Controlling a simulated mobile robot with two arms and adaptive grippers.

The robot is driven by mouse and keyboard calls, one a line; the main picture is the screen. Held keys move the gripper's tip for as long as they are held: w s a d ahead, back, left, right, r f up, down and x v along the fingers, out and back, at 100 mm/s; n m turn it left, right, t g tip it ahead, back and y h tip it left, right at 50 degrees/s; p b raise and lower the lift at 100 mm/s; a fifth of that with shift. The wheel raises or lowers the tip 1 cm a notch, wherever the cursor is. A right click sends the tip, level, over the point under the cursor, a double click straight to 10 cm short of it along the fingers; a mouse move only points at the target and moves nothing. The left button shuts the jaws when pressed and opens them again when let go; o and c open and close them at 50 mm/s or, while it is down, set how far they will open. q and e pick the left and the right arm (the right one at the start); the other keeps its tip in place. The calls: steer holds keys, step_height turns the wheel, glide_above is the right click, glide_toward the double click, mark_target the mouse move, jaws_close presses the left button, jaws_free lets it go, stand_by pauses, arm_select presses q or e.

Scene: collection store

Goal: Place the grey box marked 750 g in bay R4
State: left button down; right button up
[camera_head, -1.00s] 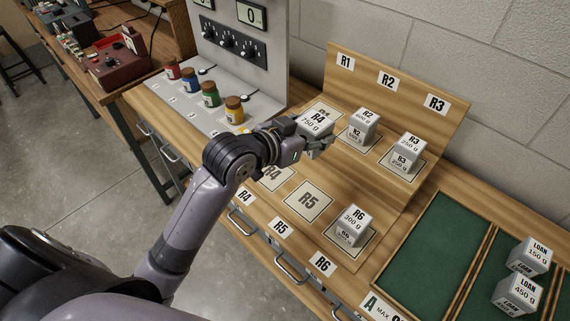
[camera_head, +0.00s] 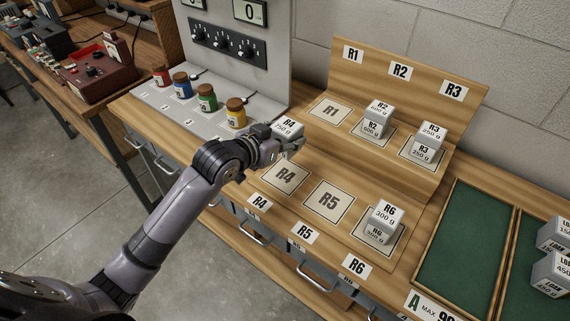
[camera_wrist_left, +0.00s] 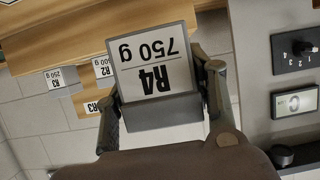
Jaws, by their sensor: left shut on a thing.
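The grey box marked R4 750 g (camera_head: 287,127) is held in my left gripper (camera_head: 291,141), above the left part of the wooden rack. In the left wrist view the box (camera_wrist_left: 152,70) sits between both fingers, its label upside down in the picture. Bay R4 (camera_head: 286,176) is an empty marked square in the front row, lower and nearer than the held box. My right gripper is not in view.
Bay R1 (camera_head: 331,111) and bay R5 (camera_head: 329,201) are empty. Boxes R2 (camera_head: 376,119), R3 (camera_head: 428,142) and R6 (camera_head: 383,220) stand in their bays. Several coloured jars (camera_head: 207,98) stand left of the gripper. A green tray (camera_head: 466,240) lies at right.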

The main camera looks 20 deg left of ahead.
arm_select(q)
step_height(320, 180, down, 5)
steer(key=shift+f, duration=0.1)
step_height(320, 180, down, 4)
steer(key=shift+r, duration=0.15)
steer(key=shift+f, duration=0.4)
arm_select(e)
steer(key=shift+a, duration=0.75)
arm_select(q)
steer(key=c, duration=1.2)
jaws_free()
steer(key=shift+f, duration=0.25)
steer(key=o, duration=0.5)
steer(key=shift+r, duration=0.1)
